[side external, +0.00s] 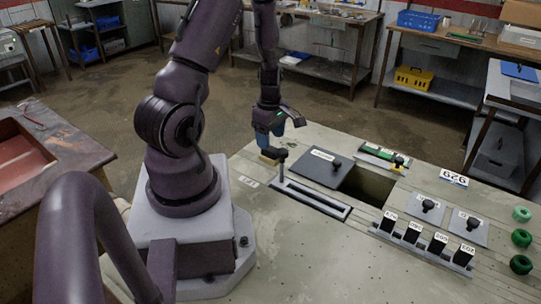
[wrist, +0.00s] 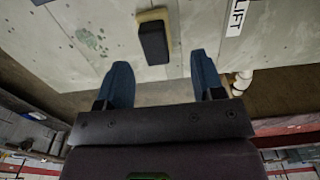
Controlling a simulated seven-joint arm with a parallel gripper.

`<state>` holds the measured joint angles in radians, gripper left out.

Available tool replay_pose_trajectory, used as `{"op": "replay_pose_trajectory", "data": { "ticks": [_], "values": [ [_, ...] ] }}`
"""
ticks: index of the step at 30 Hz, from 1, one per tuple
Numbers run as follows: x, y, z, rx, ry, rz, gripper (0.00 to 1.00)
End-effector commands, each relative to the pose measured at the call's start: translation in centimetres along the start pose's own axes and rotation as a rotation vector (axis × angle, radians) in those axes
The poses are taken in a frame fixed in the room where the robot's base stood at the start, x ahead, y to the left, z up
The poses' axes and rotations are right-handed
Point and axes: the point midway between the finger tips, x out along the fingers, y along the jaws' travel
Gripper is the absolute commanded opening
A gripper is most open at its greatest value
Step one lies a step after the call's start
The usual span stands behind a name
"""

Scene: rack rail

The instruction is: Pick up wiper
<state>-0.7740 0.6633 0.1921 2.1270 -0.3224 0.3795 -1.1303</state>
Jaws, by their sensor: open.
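The wiper (wrist: 153,40) is a dark block with a pale yellow edge, lying on the worktop in the wrist view. In the side external view its yellowish part (side external: 268,158) shows low under my gripper, and the rest is hard to make out. My gripper (side external: 266,142) has blue fingers and points down above it. In the wrist view my gripper (wrist: 160,62) is open and empty, one finger to each side of the wiper's near end. The fingers look apart from the wiper; I cannot tell the exact height gap.
A slotted rail (side external: 312,198) with an upright knobbed handle (side external: 281,165) stands close to the wiper. A grey plate (side external: 316,169) lies beside an open pit (side external: 368,188). Several black labelled blocks (side external: 437,245) stand at the right. A "LIFT" label (wrist: 237,17) lies near the wiper.

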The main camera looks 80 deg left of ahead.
Motion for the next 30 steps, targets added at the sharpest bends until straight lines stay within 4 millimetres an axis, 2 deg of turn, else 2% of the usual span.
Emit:
{"op": "replay_pose_trajectory", "data": {
  "ticks": [5,12,22,27,28,30],
  "values": [
    [1.4,0.2,-0.2,-0.001,-0.001,-0.001,0.62],
    [4.8,0.6,-0.5,0.000,0.000,-0.002,0.62],
    [5.5,0.7,-0.4,0.001,0.000,0.002,0.62],
    [5.5,0.7,-0.4,0.001,0.000,0.002,0.23],
    [5.4,0.7,-0.4,0.001,0.000,0.002,0.19],
    [5.4,0.7,-0.4,0.001,0.000,0.002,0.18]
  ]
}}
